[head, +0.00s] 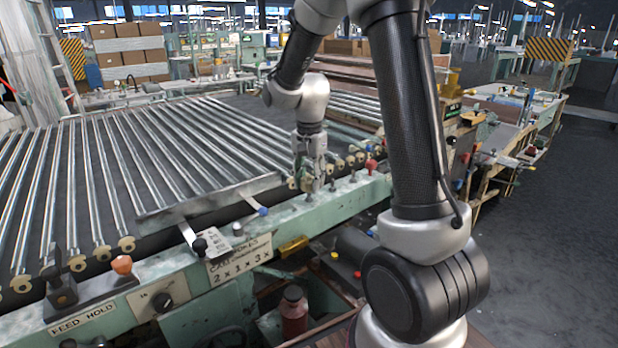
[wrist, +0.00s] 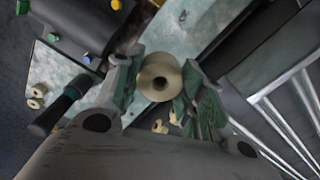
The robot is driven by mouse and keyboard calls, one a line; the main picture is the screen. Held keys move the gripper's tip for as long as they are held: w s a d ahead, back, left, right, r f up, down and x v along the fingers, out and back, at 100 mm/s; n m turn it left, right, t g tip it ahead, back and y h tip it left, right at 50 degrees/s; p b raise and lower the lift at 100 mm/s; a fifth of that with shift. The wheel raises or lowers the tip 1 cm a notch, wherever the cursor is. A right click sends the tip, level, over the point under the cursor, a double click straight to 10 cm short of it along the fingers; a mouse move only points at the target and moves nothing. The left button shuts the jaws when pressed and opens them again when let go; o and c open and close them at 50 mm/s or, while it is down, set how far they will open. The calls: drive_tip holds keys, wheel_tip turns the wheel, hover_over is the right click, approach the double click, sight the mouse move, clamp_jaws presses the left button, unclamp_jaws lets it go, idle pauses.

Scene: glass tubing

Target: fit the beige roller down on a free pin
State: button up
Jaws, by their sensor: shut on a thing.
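My gripper (head: 311,184) is low over the green machine rail (head: 205,275) in the head view, fingers pointing down. In the wrist view, my gripper (wrist: 159,82) is shut on the beige roller (wrist: 160,68), one finger on each side. The roller's round end with its dark centre hole faces the camera. In the head view the fingers mostly hide the held roller. Small upright pegs (head: 353,174) stand on the rail right of the gripper; I cannot tell which are free pins. Whether the roller touches a pin is hidden.
Other beige rollers (head: 126,244) line the rail at the ends of the glass tubes (head: 110,175). A red knob (head: 371,165) stands right of my gripper. An orange knob (head: 122,265) and a flat metal bar (head: 210,199) are to the left. Loose beige pieces (wrist: 38,96) show in the wrist view.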

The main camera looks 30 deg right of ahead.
drive_tip(key=shift+f, duration=0.75)
drive_tip(key=o, duration=1.1)
drive_tip(key=shift+c, duration=0.2)
wheel_tip(320, 180, up, 12)
